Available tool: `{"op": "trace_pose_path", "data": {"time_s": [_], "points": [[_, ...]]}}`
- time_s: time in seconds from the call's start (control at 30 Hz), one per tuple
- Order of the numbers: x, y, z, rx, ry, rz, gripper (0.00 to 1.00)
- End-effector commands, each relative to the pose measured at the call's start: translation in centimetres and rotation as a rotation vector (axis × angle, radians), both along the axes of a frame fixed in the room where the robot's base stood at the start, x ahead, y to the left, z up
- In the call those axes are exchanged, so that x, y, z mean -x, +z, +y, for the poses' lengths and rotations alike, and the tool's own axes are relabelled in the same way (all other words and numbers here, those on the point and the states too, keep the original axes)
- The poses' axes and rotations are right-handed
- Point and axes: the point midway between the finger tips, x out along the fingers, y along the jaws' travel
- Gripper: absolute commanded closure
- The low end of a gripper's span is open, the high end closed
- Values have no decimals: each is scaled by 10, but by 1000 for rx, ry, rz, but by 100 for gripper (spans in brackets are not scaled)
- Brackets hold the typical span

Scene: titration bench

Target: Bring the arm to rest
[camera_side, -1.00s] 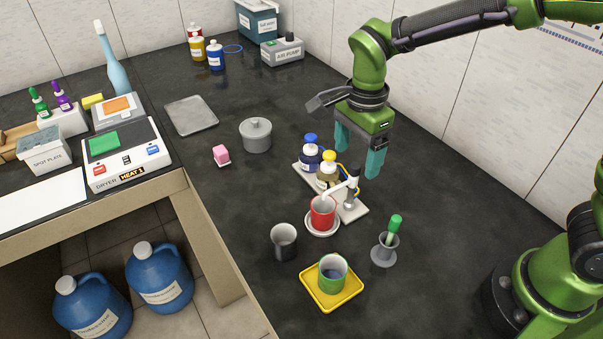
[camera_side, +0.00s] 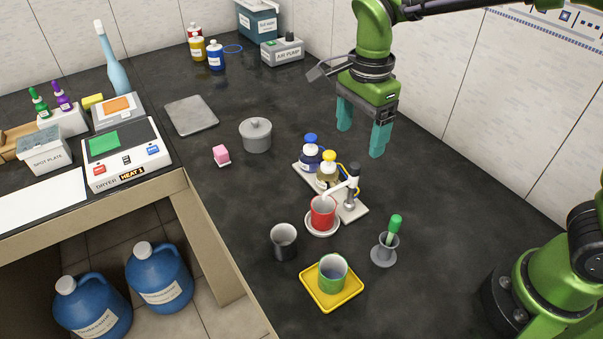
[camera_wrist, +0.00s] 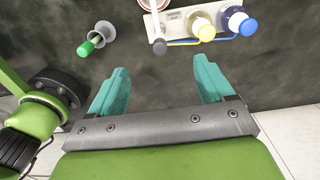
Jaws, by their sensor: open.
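My gripper (camera_side: 362,140) is open, with its two teal fingers apart and nothing between them. It hangs above the bench behind the bottle stand. The titration stand (camera_side: 352,210) holds a blue-capped bottle (camera_side: 311,155) and a yellow-capped bottle (camera_side: 328,172). A red cup (camera_side: 323,212) stands on a white round dish under the stand's spout. A green cup (camera_side: 333,273) sits on a yellow tray (camera_side: 310,290).
A green-handled tool stands in a grey holder (camera_side: 384,253) at the right. A dark cup (camera_side: 284,243), a lidded grey pot (camera_side: 256,135), a pink block (camera_side: 221,155) and a grey plate (camera_side: 191,115) stand to the left. An air pump (camera_side: 282,51) is at the back. The right wall is close.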

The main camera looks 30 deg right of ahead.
Motion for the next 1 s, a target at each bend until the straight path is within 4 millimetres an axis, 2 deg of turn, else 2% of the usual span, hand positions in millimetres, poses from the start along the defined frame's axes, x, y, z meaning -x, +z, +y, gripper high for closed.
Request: {"op": "trace_pose_path", "data": {"time_s": [0.13,0.27,0.47,0.63,0.8,1.0], "points": [[-2,-2,0,-2,117,-13,19],[9,-9,1,-27,373,-29,19],[44,10,-23,-81,821,-201,19],[81,30,-53,-13,1121,-413,19],[113,40,-76,123,1244,-566,19],[130,50,-93,208,1189,-641,19]]}}
